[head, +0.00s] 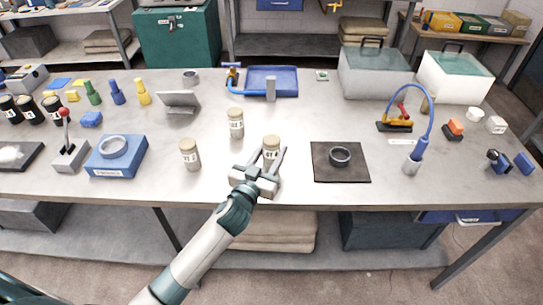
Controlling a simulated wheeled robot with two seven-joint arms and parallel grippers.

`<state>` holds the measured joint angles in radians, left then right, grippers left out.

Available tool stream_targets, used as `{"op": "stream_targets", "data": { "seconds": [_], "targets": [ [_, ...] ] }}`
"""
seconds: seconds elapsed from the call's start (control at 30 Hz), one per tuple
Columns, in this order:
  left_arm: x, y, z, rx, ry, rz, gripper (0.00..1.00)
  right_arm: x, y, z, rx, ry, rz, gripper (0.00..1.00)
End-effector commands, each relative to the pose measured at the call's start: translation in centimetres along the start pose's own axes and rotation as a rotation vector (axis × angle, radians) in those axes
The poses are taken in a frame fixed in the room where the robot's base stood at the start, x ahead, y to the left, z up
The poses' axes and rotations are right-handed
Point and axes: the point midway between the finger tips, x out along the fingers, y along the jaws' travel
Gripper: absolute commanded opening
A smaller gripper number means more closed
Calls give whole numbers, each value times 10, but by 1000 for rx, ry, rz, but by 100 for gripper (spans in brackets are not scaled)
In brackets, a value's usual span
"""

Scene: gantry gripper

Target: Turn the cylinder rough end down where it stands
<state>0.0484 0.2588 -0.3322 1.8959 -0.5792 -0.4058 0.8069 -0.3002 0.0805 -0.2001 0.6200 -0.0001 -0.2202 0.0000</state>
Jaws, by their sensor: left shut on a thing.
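A small pale cylinder (271,143) with a tan top and a printed label stands upright near the front middle of the table. My left gripper (269,156) reaches it from the front, with one finger on each side, and is shut on it. The gripper's body hides its lower part, so I cannot tell whether it touches the table. I cannot make out which end is rough. Two similar labelled cylinders stand to the left, one near the front (190,155) and one farther back (236,123). My right gripper is not in view.
A blue block (104,163) with a ring and a lever box (70,158) are to the left. A blue tray (287,75) and a grey upright piece (271,89) stand behind. The table's front edge is close.

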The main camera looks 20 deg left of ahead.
Motion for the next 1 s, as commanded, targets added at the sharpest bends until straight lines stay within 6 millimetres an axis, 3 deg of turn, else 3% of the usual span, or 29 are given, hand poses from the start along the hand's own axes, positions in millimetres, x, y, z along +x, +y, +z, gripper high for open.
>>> {"op": "stream_targets", "data": {
  "seconds": [0.13, 0.6, 0.8, 1.0],
  "targets": [
    [0, 0, -26, -1, 8, 2, 2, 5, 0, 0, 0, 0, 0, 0],
    [-30, 83, -74, -7, 6, 2, 2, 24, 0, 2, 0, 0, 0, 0],
    [-38, 103, -87, -4, 5, 0, 2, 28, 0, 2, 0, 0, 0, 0],
    [-41, 109, -92, -1, 4, 0, 2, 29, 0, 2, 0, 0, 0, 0]
  ]
}}
